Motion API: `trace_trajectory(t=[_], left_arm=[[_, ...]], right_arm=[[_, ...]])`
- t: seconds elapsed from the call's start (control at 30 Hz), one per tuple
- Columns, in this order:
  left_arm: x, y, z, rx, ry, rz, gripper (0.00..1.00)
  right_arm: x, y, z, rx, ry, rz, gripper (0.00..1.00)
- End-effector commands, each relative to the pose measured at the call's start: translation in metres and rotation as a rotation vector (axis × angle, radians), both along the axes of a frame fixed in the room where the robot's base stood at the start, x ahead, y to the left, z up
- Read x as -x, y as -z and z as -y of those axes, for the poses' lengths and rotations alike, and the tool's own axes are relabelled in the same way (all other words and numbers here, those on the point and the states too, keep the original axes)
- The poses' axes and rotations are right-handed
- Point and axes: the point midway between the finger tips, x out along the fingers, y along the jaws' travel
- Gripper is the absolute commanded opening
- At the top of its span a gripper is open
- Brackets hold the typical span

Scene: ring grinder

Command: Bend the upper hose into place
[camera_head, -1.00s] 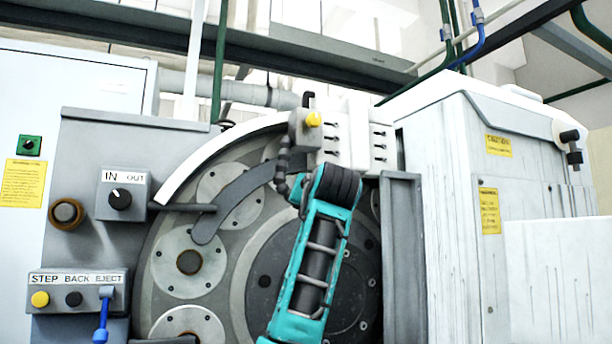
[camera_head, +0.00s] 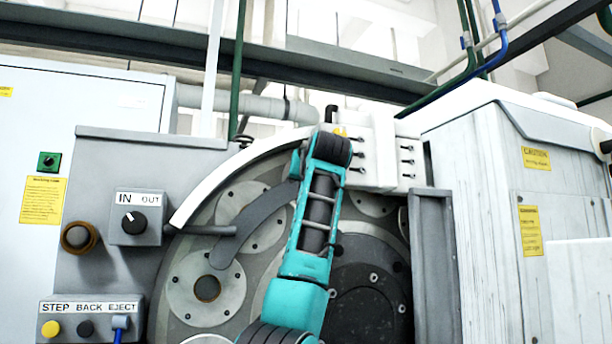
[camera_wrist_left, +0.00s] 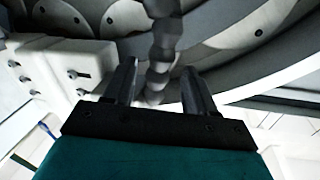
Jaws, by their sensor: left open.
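The upper hose (camera_wrist_left: 164,38) is a grey, segmented hose. In the left wrist view it hangs down from the top centre, in line with the gap between my left gripper's fingers. My left gripper (camera_wrist_left: 159,72) is open, with one finger on each side of the hose's lower part. I cannot tell if either finger touches it. In the head view my teal left arm covers the hose and the gripper fingers. The white valve block (camera_head: 385,155) stands just right of my wrist; it also shows at the left in the left wrist view (camera_wrist_left: 65,70). My right gripper is not in view.
The round grinder face (camera_head: 375,300) lies behind my arm, with a dark curved lever (camera_head: 255,215) to its left. Control panels with an IN/OUT knob (camera_head: 134,222) are at left. A grey upright post (camera_head: 434,260) and a white cabinet (camera_head: 480,190) stand at right.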

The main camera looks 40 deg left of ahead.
Motion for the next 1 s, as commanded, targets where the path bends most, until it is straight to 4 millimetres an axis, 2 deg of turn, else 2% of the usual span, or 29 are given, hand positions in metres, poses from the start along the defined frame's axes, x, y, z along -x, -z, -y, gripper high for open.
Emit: trace_trajectory(t=[0.03,0.2,0.6,1.0], left_arm=[[-0.005,-0.003,-0.007,0.001,-0.001,-0.002,0.56],[-0.018,-0.002,-0.023,0.0,-0.001,-0.001,0.56],[-0.023,0.0,-0.029,0.001,0.001,0.002,0.56],[-0.023,0.0,-0.029,0.0,0.0,0.001,0.18]], right_arm=[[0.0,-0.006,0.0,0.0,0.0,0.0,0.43],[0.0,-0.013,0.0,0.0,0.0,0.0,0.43],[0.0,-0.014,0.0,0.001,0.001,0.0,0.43],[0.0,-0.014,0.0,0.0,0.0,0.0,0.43]])
